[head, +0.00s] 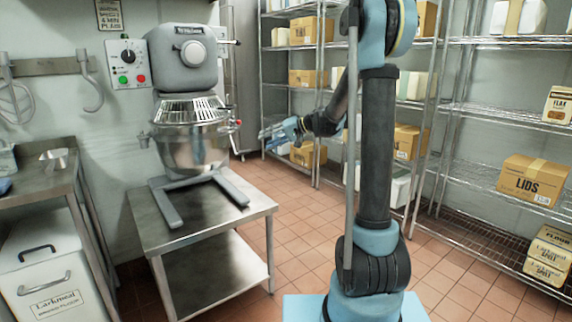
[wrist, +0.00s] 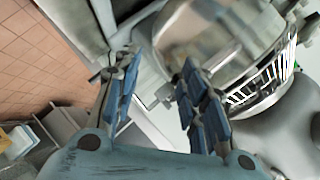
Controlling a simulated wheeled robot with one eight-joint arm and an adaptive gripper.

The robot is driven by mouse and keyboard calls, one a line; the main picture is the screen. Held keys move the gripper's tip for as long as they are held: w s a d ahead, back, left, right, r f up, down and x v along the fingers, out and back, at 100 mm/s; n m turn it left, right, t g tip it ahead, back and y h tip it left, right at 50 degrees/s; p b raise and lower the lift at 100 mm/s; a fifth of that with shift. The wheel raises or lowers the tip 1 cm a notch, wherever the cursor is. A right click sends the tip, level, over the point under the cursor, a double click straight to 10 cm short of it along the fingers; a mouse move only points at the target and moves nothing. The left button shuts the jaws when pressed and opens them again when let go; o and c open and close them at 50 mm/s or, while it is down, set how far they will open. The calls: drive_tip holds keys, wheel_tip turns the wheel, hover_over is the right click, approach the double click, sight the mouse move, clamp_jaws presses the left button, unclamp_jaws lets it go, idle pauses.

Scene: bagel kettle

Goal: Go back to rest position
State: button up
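My gripper (head: 270,133) is held out to the left at the end of my raised arm, just right of the mixer's bowl in the head view. In the wrist view my gripper (wrist: 155,72) has its two blue-padded fingers spread apart, with nothing held between them. The grey stand mixer (head: 184,60) stands upright on a steel table. Its shiny steel bowl (head: 190,150) sits under a wire guard. The bowl (wrist: 215,45) also shows beyond the fingers in the wrist view, tilted by the camera's angle. I cannot tell the exact gap between fingers and bowl.
The mixer's steel table (head: 230,225) has a lower shelf. A steel counter (head: 35,195) stands at left, with a white bin (head: 50,270) below. Wire shelves with boxes, including a LIDS box (head: 537,180), line the back and right. Tiled floor (head: 290,230) lies open between.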

drive_tip(key=s+d+f+h, duration=0.4)
drive_tip(key=s+d, duration=0.4)
drive_tip(key=s, duration=0.6)
drive_tip(key=s+d+f+m+g+h, duration=0.1)
drive_tip(key=s+d+f+h, duration=0.3)
drive_tip(key=s, duration=1)
drive_tip(key=s+d+f+m+h, duration=0.1)
drive_tip(key=s+d+f+h, duration=0.3)
drive_tip(key=s+d+f, duration=0.4)
drive_tip(key=s+d, duration=0.6)
drive_tip(key=s, duration=0.1)
drive_tip(key=shift+f+g, duration=0.4)
drive_tip(key=shift+w+d, duration=0.1)
drive_tip(key=shift+w+f, duration=0.2)
drive_tip(key=shift+w, duration=0.2)
